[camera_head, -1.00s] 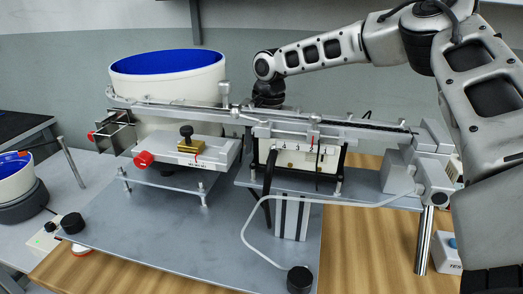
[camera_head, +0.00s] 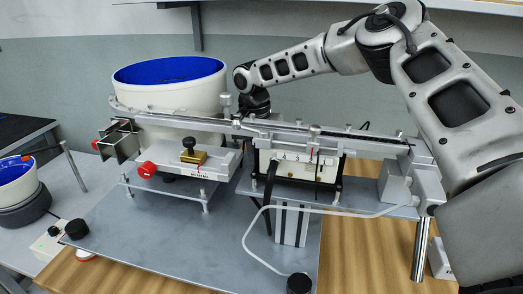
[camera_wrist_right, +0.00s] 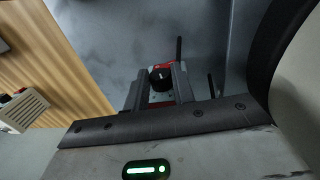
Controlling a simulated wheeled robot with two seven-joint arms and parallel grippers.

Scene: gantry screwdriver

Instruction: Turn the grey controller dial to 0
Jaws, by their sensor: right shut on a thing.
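In the right wrist view, a black round dial (camera_wrist_right: 160,78) with a white mark sits on a grey controller box with red parts. My right gripper (camera_wrist_right: 159,88) has one finger on each side of the dial and is shut on it. The exact setting of the dial is too small to read. In the head view my right arm reaches behind the feeder machine. Its fingers, the dial and the controller there are hidden. My left gripper is in neither view.
A large cream bowl (camera_head: 185,97) with a blue inside stands at the back left. The rail (camera_head: 310,138) and a cream unit (camera_head: 295,167) stand in front of my right wrist. A grey plate (camera_head: 150,240) with black knobs covers the front. A white box (camera_wrist_right: 22,110) lies left in the wrist view.

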